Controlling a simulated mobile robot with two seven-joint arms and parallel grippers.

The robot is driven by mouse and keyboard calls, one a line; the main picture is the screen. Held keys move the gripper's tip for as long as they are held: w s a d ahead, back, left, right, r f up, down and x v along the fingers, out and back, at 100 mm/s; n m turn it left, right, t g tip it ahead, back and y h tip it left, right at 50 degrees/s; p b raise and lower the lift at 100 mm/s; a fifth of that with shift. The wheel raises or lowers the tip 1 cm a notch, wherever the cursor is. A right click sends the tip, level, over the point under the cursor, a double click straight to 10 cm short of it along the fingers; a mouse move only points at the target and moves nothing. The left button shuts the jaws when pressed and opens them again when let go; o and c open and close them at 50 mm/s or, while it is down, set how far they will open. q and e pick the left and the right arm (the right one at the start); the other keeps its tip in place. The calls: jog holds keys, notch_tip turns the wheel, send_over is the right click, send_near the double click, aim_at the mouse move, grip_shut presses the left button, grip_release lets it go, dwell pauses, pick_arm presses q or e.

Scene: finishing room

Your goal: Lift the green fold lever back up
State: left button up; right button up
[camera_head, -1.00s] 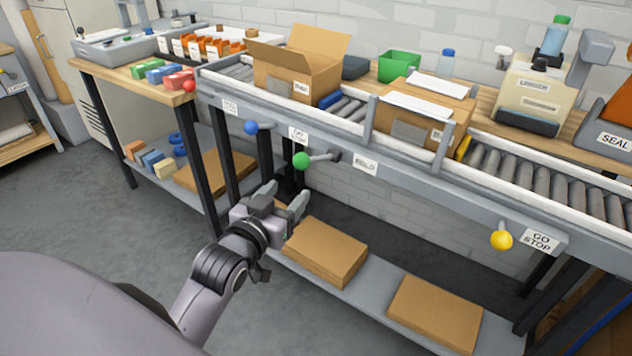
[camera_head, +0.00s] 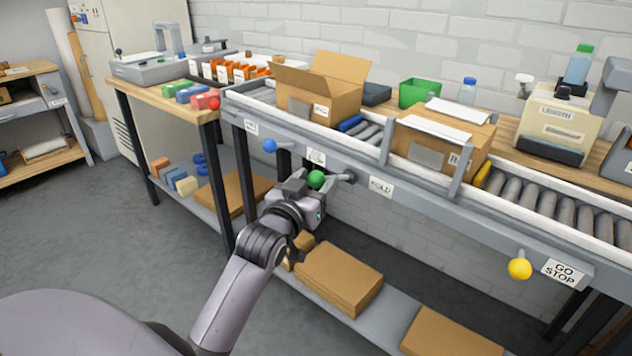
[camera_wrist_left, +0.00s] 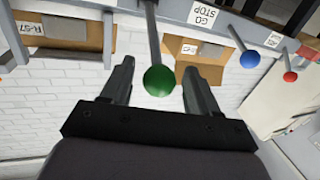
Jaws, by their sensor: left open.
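The green fold lever (camera_head: 316,179) juts out from the conveyor's front rail, its round green knob at the end of a short grey rod. The FOLD label (camera_head: 381,187) is on the rail to its right. My left gripper (camera_head: 314,181) is open at the knob, with a finger on either side. In the left wrist view the green knob (camera_wrist_left: 159,80) shows between the two fingertips (camera_wrist_left: 160,75), with gaps on both sides. My right gripper is in neither view.
A blue knob lever (camera_head: 270,146) is left of the green one; a yellow knob lever (camera_head: 520,268) by the GO STOP label is far right. An open carton (camera_head: 330,100) stands on the conveyor above. Flat cardboard (camera_head: 338,277) lies on the lower shelf.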

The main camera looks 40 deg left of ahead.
pick_arm(q)
jog(key=shift+w+a, duration=0.1)
jog(key=shift+w, duration=0.3)
